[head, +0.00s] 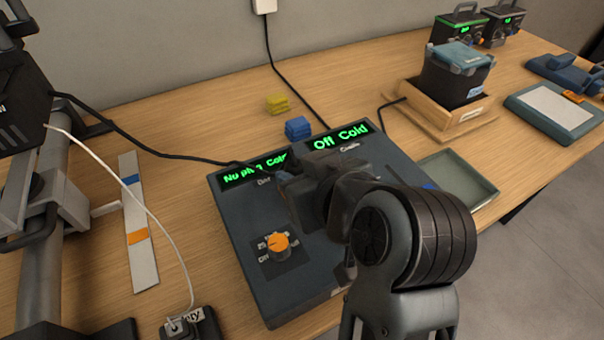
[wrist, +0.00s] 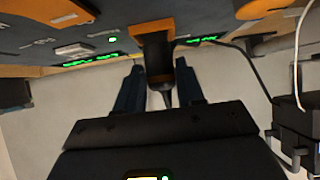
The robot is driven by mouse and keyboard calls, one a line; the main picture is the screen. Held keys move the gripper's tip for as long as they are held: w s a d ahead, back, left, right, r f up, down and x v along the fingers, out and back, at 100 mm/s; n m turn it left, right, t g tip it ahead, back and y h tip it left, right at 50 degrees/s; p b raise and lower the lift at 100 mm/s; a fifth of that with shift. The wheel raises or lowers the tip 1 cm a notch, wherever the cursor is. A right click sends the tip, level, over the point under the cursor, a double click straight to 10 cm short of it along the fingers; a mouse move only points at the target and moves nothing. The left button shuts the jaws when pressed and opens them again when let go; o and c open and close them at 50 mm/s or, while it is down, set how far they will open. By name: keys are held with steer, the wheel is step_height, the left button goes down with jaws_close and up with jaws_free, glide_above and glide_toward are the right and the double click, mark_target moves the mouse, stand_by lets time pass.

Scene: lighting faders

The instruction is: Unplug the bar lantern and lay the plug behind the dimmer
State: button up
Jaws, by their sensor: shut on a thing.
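The dimmer (head: 235,225) is a dark box on the bench with two green readouts, one reading "Off Cold", and an orange knob (head: 277,245). My gripper (head: 298,190) is over its upper face near the readouts, hiding part of it. In the wrist view my gripper (wrist: 159,66) has its two dark fingers on either side of a dark plug (wrist: 159,76) with an orange band, and is shut on it. I cannot tell whether the plug is still seated. The black lantern (head: 22,105) hangs at the left; its black cable (head: 140,143) runs to the dimmer.
Yellow (head: 277,104) and blue (head: 298,128) blocks lie behind the dimmer, with bare bench around them. A black wall cable (head: 290,85) comes down there. A white cable (head: 165,230) hangs at left.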

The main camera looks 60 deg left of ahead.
steer(key=shift+r, duration=0.1)
steer(key=shift+r+p, duration=2.15)
steer(key=shift+d+f, duration=0.1)
steer(key=shift+d, duration=0.05)
